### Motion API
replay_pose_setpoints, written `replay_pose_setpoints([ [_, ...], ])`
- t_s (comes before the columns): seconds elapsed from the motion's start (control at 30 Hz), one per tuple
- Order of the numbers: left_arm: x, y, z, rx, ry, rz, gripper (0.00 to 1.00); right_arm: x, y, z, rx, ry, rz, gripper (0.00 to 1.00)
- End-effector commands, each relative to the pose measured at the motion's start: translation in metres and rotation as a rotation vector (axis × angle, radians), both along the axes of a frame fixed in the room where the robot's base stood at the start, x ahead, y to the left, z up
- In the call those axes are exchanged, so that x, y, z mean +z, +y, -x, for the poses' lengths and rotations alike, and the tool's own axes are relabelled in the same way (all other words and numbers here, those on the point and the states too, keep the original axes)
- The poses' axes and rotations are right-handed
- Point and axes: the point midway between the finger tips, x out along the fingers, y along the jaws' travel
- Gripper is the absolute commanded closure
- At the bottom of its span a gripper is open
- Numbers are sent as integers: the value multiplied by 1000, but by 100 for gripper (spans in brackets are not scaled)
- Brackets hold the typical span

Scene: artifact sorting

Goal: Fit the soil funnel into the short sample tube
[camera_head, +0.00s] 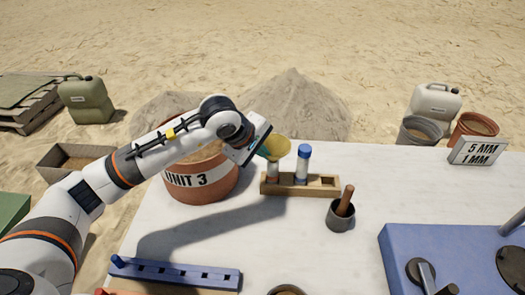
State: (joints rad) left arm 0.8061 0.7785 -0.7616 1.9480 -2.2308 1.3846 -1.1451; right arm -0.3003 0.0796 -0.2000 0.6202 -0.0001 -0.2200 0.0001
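The yellow soil funnel (277,147) is at the end of my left gripper (263,150), which looks shut on its left side. The funnel is over the left part of a wooden rack (320,188). Directly below it, a short sample tube (272,173) stands upright in the rack. The funnel's spout is hard to make out, so I cannot tell whether it is inside the tube or just above it. A taller tube with a blue cap (303,160) stands to the right in the same rack. My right gripper is not in view.
A large "UNIT 3" bucket (203,182) stands left of the rack, under my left arm. A grey cup with a wooden-handled tool (341,215) is right of the rack. A blue machine (400,245) fills the lower right. A blue slotted holder (175,274) lies at front left.

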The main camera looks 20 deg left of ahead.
Motion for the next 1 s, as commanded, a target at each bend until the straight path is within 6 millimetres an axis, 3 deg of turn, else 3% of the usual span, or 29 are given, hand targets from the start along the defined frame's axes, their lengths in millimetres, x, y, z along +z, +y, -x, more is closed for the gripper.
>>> replay_pose_setpoints([
  [0.27,-8,0,0,0,0,0,100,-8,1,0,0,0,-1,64],
  [0.43,-6,0,0,0,0,0,72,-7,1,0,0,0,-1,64],
  [0.77,-4,1,1,1,-1,0,72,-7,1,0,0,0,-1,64],
  [1.0,27,11,19,0,-5,-2,72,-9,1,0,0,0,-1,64],
])
